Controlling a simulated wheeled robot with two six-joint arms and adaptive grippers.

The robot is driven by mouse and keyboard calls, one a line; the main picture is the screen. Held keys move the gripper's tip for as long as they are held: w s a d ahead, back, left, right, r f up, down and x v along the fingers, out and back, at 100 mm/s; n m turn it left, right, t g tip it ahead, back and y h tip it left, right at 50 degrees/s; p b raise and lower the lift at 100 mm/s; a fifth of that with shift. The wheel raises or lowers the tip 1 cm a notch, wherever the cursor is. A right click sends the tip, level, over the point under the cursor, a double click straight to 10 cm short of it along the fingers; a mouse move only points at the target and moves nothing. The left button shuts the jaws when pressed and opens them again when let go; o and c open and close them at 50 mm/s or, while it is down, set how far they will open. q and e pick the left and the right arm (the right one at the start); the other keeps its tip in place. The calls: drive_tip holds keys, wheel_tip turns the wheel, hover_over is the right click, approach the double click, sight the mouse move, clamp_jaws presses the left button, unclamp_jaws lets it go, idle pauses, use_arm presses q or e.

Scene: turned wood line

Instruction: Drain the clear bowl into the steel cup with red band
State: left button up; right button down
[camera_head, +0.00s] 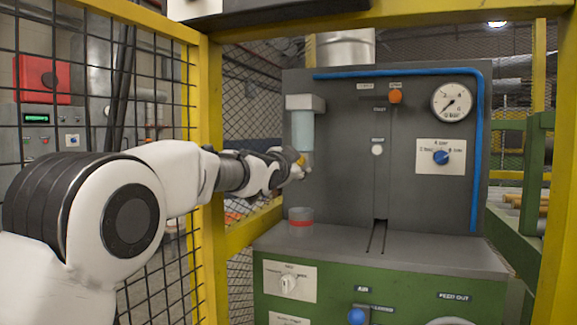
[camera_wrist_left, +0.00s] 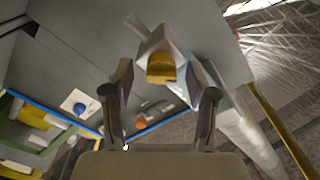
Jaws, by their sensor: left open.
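The clear bowl (camera_head: 303,132) hangs under a grey block on the left of the grey panel, with bluish content. In the left wrist view the bowl (camera_wrist_left: 187,66) shows behind its yellow drain piece (camera_wrist_left: 161,68). The steel cup with red band (camera_head: 300,224) stands upright on the grey ledge, below the bowl. My left gripper (camera_head: 301,168) is at the bowl's lower end, above the cup. In the wrist view its two fingers (camera_wrist_left: 160,100) are apart, with the yellow piece ahead between them; contact cannot be told. My right gripper is not in view.
Yellow posts (camera_head: 211,150) and black mesh (camera_head: 95,90) frame the opening around my left arm. The panel carries an orange knob (camera_head: 395,97), a blue selector (camera_head: 441,158), a gauge (camera_head: 453,102) and a blue pipe (camera_head: 477,150). The ledge (camera_head: 430,255) right of the slot is clear.

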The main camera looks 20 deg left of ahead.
use_arm(q)
drive_tip(key=s, duration=1.1)
drive_tip(key=shift+s+a, duration=0.2)
